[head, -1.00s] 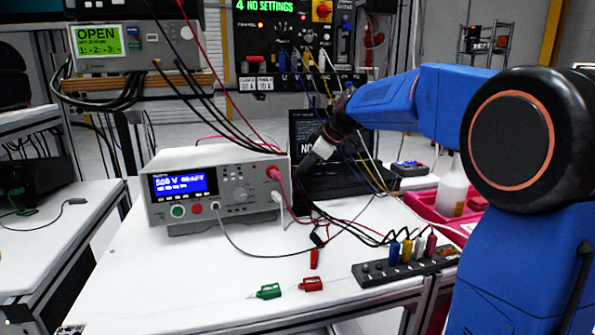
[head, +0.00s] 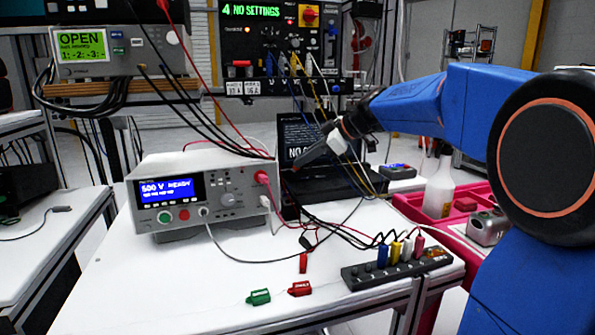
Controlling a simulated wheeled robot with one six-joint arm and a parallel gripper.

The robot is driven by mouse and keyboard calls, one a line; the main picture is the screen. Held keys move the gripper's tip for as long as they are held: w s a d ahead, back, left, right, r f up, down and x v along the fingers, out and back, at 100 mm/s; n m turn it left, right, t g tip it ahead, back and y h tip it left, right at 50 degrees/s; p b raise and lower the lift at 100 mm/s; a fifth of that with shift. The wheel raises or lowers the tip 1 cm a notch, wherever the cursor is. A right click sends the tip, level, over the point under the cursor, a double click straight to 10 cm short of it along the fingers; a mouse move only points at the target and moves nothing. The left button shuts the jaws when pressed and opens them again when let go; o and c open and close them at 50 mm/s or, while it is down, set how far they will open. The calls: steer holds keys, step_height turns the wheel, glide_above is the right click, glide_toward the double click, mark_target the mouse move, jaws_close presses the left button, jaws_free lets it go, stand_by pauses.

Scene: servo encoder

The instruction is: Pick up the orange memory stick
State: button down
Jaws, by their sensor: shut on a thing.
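My gripper (head: 312,155) is at the end of the blue arm, in front of the laptop (head: 305,135) and behind the grey tester. It points down and to the left, and its dark fingers are shut. A small orange-red bit, which looks like the end of the orange memory stick (head: 295,168), shows at the fingertips. The rest of the stick is hidden or too small to make out. The gripper is above the laptop's keyboard area; I cannot tell whether the stick touches it.
A grey tester (head: 215,182) with a lit screen stands at left on the white table (head: 150,285). A socket strip (head: 375,273) with coloured plugs lies at front right. Green (head: 259,297) and red (head: 300,289) clips lie in front. Cables cross the table. A red tray (head: 415,208) holds a bottle.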

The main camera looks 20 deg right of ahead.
steer(key=s+d+r+g+h, duration=0.2)
steer(key=s+d, duration=0.6)
steer(key=s+d+r+g+h, duration=0.2)
steer(key=s+d+r, duration=0.1)
steer(key=s+d, duration=0.5)
stand_by(0.6)
steer(key=shift+r, duration=0.1)
stand_by(0.5)
steer(key=shift+w+a+f+n+g+y, duration=0.15)
steer(key=shift+w+a+f+n+g, duration=0.6)
steer(key=shift+w+a+f, duration=1.9)
steer(key=shift+w+a+f+n+g+y, duration=0.1)
steer(key=shift+w+a+f+n+g, duration=0.8)
steer(key=shift+a, duration=3.3)
steer(key=shift+w+a+f+n+g+y, duration=0.15)
steer(key=shift+w+a+f+n, duration=0.95)
steer(key=shift+w+a, duration=2)
steer(key=shift+s+a+f, duration=0.2)
steer(key=shift+f, duration=0.4)
steer(key=shift+s+a+f, duration=0.15)
steer(key=shift+s+f, duration=0.05)
steer(key=shift+f, duration=0.35)
